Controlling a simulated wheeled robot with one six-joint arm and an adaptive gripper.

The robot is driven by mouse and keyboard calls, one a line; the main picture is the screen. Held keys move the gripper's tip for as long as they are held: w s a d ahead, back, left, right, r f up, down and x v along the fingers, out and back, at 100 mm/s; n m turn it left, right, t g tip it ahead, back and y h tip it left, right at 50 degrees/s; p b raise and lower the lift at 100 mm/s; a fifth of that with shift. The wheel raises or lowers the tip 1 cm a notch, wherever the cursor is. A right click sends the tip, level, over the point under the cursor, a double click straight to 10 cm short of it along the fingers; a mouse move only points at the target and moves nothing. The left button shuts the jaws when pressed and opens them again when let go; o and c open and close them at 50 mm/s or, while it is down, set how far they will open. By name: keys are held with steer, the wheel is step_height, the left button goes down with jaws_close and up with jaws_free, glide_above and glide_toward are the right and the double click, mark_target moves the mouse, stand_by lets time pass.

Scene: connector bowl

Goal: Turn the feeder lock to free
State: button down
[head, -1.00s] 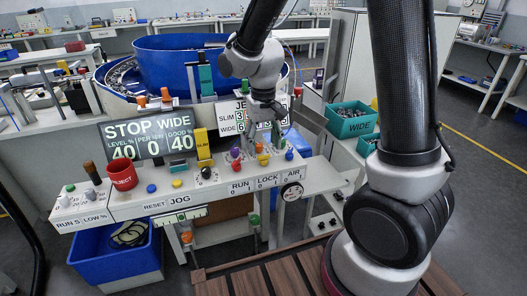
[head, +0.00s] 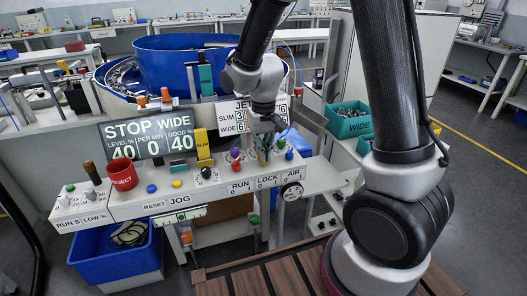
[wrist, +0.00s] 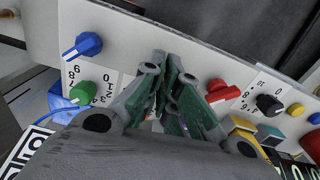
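The control panel (head: 215,187) carries the LOCK label (head: 267,181) between RUN and AIR. My gripper (head: 264,158) points down at the panel just above that label, over the place of the lock knob. The lock knob itself is hidden behind the fingers in the head view. In the wrist view, my gripper's green-padded fingers (wrist: 166,90) converge close together in front of the panel. No knob shows clearly between them, so I cannot tell whether they hold it or which way it points.
A red knob (head: 235,164) and a purple knob (head: 235,153) stand left of my gripper. A blue knob (head: 289,154) and a green one (head: 282,143) stand close on its right. The wrist view shows a blue knob (wrist: 84,46) and a red knob (wrist: 222,90) flanking the fingers.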

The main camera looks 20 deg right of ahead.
steer(key=shift+n, duration=0.3)
steer(key=n, duration=0.3)
steer(key=shift+n, duration=2.2)
steer(key=c, duration=2.2)
jaws_free()
